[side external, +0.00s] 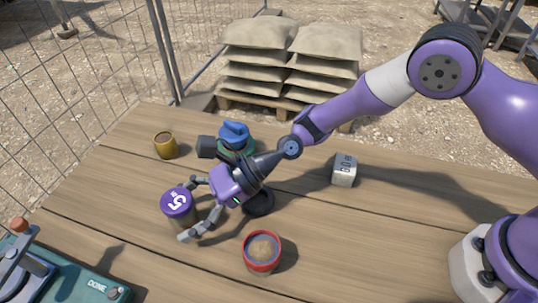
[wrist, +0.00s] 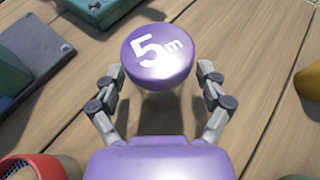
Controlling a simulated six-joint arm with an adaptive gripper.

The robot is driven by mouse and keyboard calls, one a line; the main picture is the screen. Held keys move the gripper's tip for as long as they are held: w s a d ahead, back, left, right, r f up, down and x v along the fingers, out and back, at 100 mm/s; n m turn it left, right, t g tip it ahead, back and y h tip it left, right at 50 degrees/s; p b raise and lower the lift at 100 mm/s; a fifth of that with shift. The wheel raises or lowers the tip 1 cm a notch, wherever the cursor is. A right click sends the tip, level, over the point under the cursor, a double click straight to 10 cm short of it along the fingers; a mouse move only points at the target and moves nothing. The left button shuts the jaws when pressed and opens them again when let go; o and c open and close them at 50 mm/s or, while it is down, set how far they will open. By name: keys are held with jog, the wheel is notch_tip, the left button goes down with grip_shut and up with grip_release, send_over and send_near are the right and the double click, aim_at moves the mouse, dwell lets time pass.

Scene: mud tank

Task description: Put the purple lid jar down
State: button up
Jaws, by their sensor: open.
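The purple lid jar (side external: 178,203) stands upright on the wooden table, left of centre, its lid marked "5m". In the wrist view the lid (wrist: 160,57) fills the top middle, hiding most of the jar's body. My gripper (side external: 188,208) is open, with one finger on either side of the jar. In the wrist view the fingertips lie left and right of the lid, with gaps visible between them and it.
A red cup with brown contents (side external: 262,252) stands to the right. A yellow cup (side external: 165,145) and a blue-topped object (side external: 235,133) are behind. A grey block (side external: 344,170) sits farther right. A teal device marked DONE (side external: 100,287) is front left.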

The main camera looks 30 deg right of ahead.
jog(key=shift+r, duration=0.15)
jog(key=v, duration=1.1)
jog(key=shift+d+r, duration=0.2)
jog(key=shift+d, duration=0.15)
jog(key=s+d+r+n+t+h, duration=0.1)
jog(key=d+r+n+h, duration=0.2)
jog(key=d+n, duration=0.3)
jog(key=d+r+n+t+h, duration=0.1)
jog(key=d+r+n+h, duration=0.3)
jog(key=d+n, duration=0.1)
jog(key=s+d+r+n+t+h, duration=0.1)
jog(key=s+d+r+n+h, duration=0.1)
jog(key=d, duration=0.6)
jog(key=s+d+r+n+t+h, duration=0.1)
jog(key=s+d+r+n+h, duration=0.1)
jog(key=s+d+n+h, duration=0.2)
jog(key=s+d+n, duration=0.2)
jog(key=s+d, duration=0.1)
jog(key=s, duration=0.1)
jog(key=shift+s+d+r+h, duration=0.2)
jog(key=shift+d+h, duration=0.1)
jog(key=shift+d, duration=0.1)
